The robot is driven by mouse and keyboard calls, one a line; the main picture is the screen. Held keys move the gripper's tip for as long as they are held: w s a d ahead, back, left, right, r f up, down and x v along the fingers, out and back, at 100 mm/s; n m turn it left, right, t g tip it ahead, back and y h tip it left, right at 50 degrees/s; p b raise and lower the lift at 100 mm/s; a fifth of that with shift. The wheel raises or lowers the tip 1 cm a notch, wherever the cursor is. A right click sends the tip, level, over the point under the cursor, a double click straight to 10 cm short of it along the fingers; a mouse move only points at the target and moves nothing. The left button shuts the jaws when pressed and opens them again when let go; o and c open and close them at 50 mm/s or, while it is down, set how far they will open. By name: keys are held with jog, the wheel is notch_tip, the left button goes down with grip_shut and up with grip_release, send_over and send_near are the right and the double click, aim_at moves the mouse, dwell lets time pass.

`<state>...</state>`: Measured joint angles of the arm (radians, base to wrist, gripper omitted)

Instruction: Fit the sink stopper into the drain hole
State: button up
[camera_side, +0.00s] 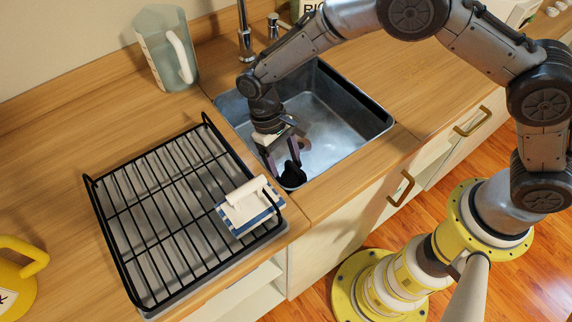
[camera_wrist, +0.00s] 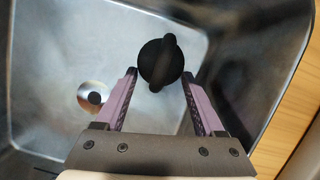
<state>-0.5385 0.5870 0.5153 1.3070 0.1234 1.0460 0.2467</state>
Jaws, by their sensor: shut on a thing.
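The black sink stopper (camera_side: 291,174) is held at the fingertips of my gripper (camera_side: 283,168), inside the sink near its front left corner. In the wrist view the stopper (camera_wrist: 158,62) shows as a dark round shape with small lobes, between the two purple fingertips of my gripper (camera_wrist: 159,76). My gripper is shut on it. The drain (camera_wrist: 94,97) is a bright ring with a dark hole, left of the stopper and apart from it. In the side view the drain (camera_side: 304,144) is partly hidden behind my gripper. The stopper's height above the sink floor is hard to tell.
The steel sink (camera_side: 350,100) has walls close to my gripper at the front and left. A black dish rack (camera_side: 150,205) stands left of it, with a white-handled brush (camera_side: 248,203) on it. A faucet (camera_side: 245,35) rises behind; a clear jug (camera_side: 164,50) stands back left.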

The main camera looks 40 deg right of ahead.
aim_at(285, 171)
jog(key=shift+f, duration=1.45)
dwell(0.8)
jog(key=shift+r, duration=1.15)
jog(key=shift+f, duration=1.3)
dwell(1.4)
jog(key=shift+r, duration=0.1)
jog(key=shift+r, duration=1.15)
dwell(0.7)
